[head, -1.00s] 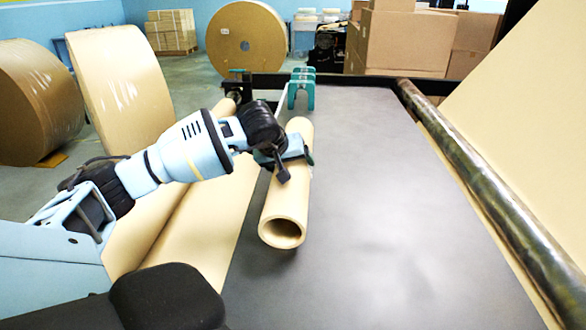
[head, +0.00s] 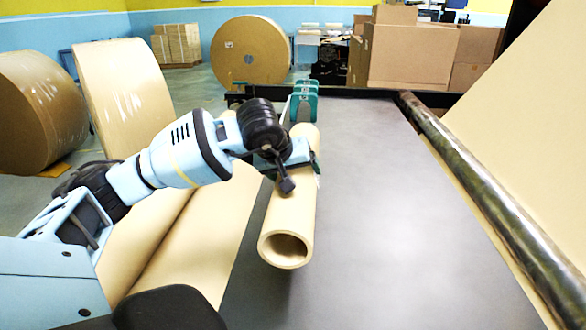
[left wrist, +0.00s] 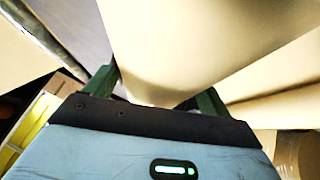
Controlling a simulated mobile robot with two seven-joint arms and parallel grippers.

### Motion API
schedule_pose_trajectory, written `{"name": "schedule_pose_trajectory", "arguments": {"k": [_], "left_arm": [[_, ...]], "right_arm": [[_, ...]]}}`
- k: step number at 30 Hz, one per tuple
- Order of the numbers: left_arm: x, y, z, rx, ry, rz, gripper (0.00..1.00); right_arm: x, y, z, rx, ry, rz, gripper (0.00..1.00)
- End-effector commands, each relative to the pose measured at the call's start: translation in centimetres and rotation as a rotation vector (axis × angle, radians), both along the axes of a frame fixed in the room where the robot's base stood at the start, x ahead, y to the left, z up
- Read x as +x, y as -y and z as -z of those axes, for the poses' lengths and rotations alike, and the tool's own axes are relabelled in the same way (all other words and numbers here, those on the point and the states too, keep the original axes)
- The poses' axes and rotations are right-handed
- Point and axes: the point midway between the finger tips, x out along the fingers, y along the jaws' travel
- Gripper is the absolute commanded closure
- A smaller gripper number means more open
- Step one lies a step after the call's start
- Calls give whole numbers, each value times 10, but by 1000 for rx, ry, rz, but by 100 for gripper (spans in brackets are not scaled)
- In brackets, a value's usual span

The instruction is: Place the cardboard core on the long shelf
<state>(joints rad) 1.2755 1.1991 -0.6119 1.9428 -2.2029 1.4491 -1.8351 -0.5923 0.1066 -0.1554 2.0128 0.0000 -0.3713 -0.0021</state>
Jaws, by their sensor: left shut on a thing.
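The cardboard core (head: 288,222) is a tan hollow tube. In the head view it lies lengthwise above the left part of the dark grey long shelf (head: 390,210), its open end towards me. I cannot tell whether it touches the surface. My left gripper (head: 300,165) is shut on the core towards its far end. In the left wrist view the core (left wrist: 190,45) fills the space between the two green fingers (left wrist: 155,95). My right gripper is not in view.
A teal clamp-like fixture (head: 304,102) stands at the far end beyond the core. A dark roller (head: 490,210) runs along the right edge. Paper rolls (head: 195,230) lie along the left. Boxes (head: 410,55) stand behind. The grey surface's middle is clear.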

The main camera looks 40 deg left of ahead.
Motion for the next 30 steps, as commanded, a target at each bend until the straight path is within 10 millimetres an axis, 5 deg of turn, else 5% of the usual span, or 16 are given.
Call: {"name": "schedule_pose_trajectory", "arguments": {"k": [15,30], "left_arm": [[-59,78,-11,-1,6,2,71],[-67,87,-17,0,6,-1,71]], "right_arm": [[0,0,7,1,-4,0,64],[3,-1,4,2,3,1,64]]}}
